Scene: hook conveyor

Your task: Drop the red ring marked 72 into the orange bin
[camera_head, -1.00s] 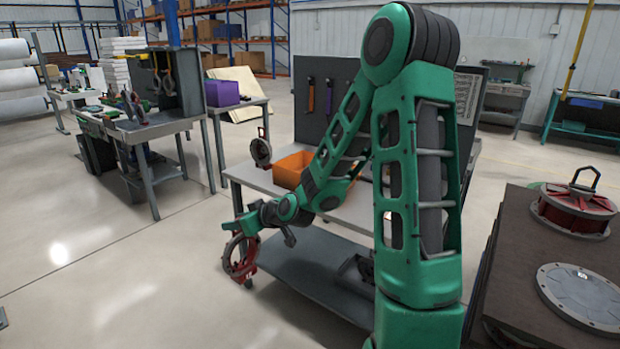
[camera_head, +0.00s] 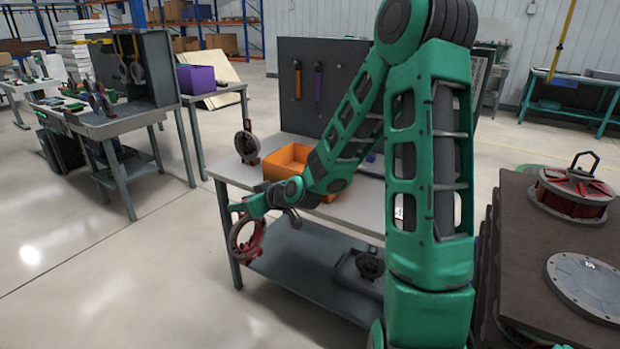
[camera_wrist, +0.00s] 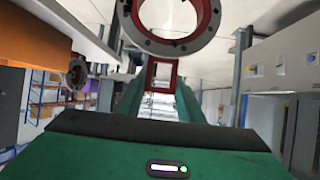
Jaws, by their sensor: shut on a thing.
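A red and grey ring (camera_head: 247,238) hangs from my gripper (camera_head: 242,210) in the head view, in front of the worktable's left end and below its top. My gripper is shut on it. In the wrist view the ring (camera_wrist: 170,45) shows at the top, cut by the frame edge, with a red square frame below it. No number can be read on it. The orange bin (camera_head: 277,172) stands on the worktable, behind and to the right of the ring, partly hidden by my arm. The bin's open top faces up.
The worktable (camera_head: 335,212) has a dark tool board at its back and a lower shelf with a dark part. A dark ring (camera_head: 246,143) stands upright left of the bin. A brown bench (camera_head: 520,240) with round parts is at right.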

